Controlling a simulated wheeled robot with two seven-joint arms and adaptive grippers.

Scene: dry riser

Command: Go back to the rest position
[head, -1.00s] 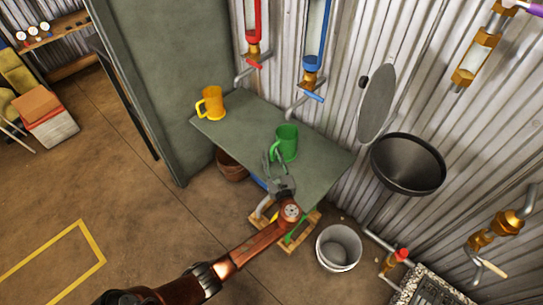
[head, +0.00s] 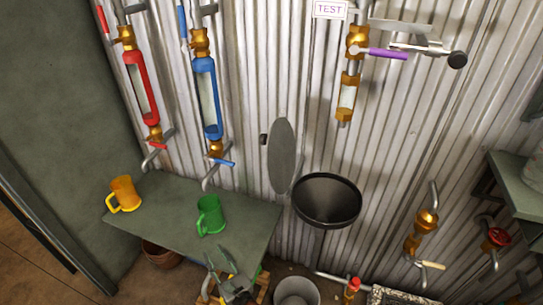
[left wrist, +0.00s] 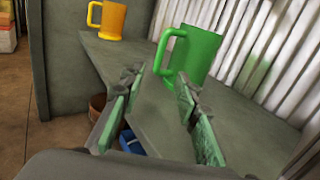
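My left gripper (head: 227,270) is at the bottom of the head view, in front of the near edge of the green-grey table (head: 165,222). In the left wrist view its two fingers (left wrist: 150,112) are spread apart with nothing between them. The green mug (head: 211,215) stands upright on the table just beyond the fingertips, and it also shows in the left wrist view (left wrist: 197,56). The yellow-orange mug (head: 123,194) stands upright at the table's left end. My right gripper is in neither view.
Red (head: 140,87) and blue (head: 206,98) sight-glass pipes hang on the corrugated wall above the table. A black funnel (head: 327,203) stands right of the table, with a bucket (head: 297,292) below. A purple-handled valve (head: 388,53) is upper right.

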